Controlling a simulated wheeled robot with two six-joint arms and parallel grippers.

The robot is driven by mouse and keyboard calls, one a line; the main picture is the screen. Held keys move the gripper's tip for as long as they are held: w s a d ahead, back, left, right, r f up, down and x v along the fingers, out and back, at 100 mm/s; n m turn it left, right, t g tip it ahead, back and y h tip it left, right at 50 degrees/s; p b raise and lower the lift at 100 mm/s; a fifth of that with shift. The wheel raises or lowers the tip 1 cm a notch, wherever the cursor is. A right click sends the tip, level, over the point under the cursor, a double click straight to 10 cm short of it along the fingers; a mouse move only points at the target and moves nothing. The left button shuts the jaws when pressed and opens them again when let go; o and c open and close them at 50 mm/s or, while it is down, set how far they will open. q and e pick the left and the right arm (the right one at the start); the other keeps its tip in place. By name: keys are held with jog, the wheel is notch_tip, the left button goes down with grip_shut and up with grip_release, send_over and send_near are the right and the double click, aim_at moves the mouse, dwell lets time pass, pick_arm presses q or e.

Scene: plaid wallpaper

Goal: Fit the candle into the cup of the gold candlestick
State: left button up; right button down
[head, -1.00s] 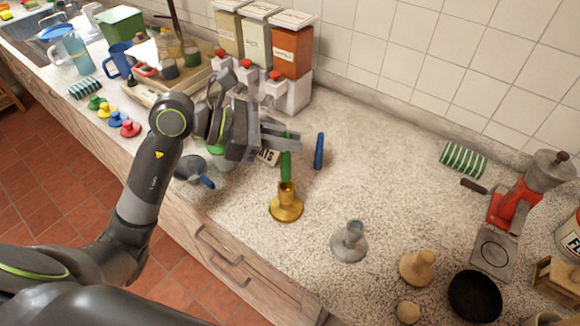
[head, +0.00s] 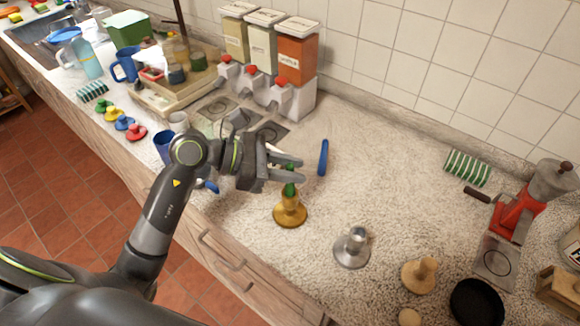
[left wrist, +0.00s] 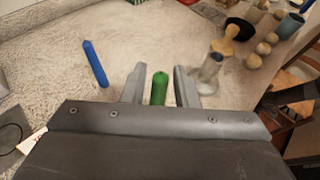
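The green candle (head: 290,189) stands upright with its lower end in the cup of the gold candlestick (head: 290,214), on the counter near its front edge. My left gripper (head: 299,171) is around the candle, one finger on each side. In the left wrist view the green candle (left wrist: 159,89) shows between the two fingertips (left wrist: 160,84), with a narrow gap on either side, so the gripper looks open. The gold candlestick is hidden in that view. My right gripper is not in view.
A blue stick (head: 323,157) lies behind the candle. A silver candlestick (head: 351,248), a wooden candlestick (head: 420,273) and a black bowl (head: 475,303) stand to the right. Dispensers (head: 290,62) stand at the back wall.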

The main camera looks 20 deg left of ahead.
pick_arm(q)
jog(key=shift+o, duration=0.6)
jog(key=shift+r, duration=0.15)
jog(key=b+v, duration=0.2)
jog(key=v, duration=1)
jog(key=shift+w, duration=0.1)
dwell(0.4)
